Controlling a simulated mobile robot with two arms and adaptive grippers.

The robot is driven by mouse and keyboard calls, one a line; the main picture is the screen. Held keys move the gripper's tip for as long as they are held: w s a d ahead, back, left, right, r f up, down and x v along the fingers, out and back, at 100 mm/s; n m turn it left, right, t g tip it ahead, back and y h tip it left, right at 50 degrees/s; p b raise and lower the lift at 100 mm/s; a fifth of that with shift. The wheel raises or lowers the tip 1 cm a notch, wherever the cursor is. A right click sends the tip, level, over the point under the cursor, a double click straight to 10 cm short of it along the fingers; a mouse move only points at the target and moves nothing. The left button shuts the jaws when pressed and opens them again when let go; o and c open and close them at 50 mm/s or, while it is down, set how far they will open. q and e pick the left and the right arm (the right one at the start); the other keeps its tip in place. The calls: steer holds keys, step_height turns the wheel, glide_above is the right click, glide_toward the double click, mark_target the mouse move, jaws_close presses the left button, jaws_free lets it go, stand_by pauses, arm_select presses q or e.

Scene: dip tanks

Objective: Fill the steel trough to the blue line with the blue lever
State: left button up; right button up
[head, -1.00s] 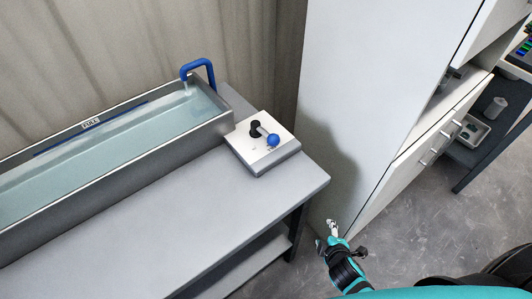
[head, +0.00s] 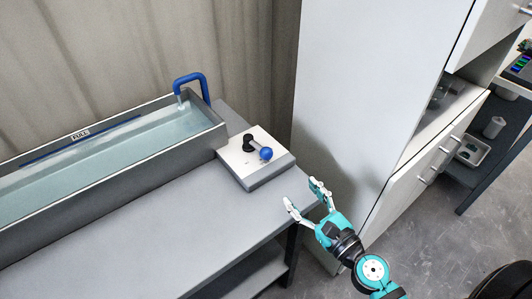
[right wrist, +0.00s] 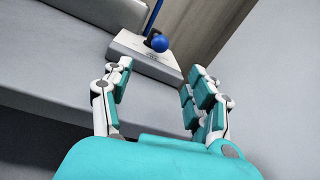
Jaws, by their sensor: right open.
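The steel trough (head: 110,170) stands on a grey bench at the left, holding pale water (head: 110,150). A blue line (head: 55,153) runs along its far inner wall under a label (head: 80,135); the water surface looks slightly below it. A blue spout (head: 190,77) bends over the trough's right end, with a pale streak under its tip. The blue-knobbed lever (head: 266,154) sits on a control box (head: 260,175) right of the trough; its knob also shows in the right wrist view (right wrist: 160,44). My right gripper (head: 303,192) is open and empty, short of the box, at the bench's right end. My left gripper is out of view.
The bench top (head: 150,220) is bare in front of the trough. A tall white cabinet (head: 370,80) stands close on the right of the bench. A dark shelf (head: 480,150) with a small tray (head: 470,150) is farther right.

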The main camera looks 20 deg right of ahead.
steer(key=p, duration=0.3)
glide_toward(270, 158)
steer(key=x, duration=0.3)
steer(key=shift+w+a+r, duration=0.15)
steer(key=shift+w+r, duration=0.15)
steer(key=shift+w, duration=0.1)
steer(key=x, duration=0.4)
steer(key=p+x, duration=0.1)
steer(key=x, duration=0.3)
steer(key=shift+w+f, duration=0.1)
steer(key=shift+f, duration=0.15)
jaws_close()
